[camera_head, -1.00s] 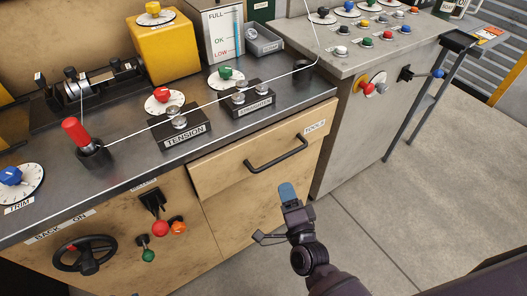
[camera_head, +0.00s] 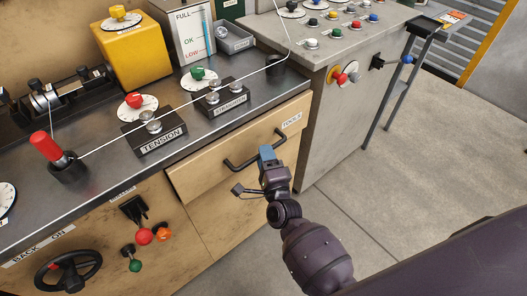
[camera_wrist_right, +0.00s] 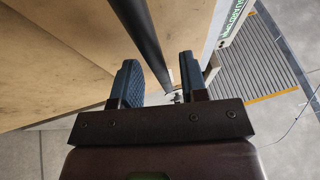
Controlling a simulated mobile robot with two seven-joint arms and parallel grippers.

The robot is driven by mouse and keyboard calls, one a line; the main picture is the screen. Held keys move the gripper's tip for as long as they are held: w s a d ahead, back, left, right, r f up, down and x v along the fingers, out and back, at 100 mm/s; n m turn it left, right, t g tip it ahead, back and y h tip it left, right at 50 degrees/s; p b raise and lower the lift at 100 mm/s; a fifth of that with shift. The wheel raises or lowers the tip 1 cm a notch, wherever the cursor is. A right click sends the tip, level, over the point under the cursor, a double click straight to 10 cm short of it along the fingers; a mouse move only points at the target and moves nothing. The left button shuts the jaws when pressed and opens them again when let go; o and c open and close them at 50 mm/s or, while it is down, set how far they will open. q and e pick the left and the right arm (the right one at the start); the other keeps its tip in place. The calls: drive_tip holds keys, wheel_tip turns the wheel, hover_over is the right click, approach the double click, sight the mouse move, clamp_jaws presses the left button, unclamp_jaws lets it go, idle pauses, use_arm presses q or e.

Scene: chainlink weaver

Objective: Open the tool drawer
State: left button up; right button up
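The tool drawer (camera_head: 205,180) has a tan wooden front with a TOOLS label and looks shut in the head view. Its black bar handle (camera_head: 236,166) runs across the front, with its right part behind my gripper. My right gripper (camera_head: 267,152) is at the right part of the handle. In the right wrist view, the two blue-padded fingers (camera_wrist_right: 160,80) are spread apart, and the dark handle bar (camera_wrist_right: 143,35) runs down between them. A gap shows on the left of the bar; contact on the right is unclear. My left gripper is out of view.
The dark bench top (camera_head: 100,180) above the drawer carries a TENSION block (camera_head: 160,140), dials, a red-handled lever (camera_head: 47,147) and a taut white line. A grey cabinet (camera_head: 335,120) stands right of the drawer. The floor (camera_head: 410,160) in front is clear.

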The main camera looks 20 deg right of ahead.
drive_tip(key=shift+w+r, duration=0.1)
drive_tip(key=shift+w, duration=0.65)
clamp_jaws()
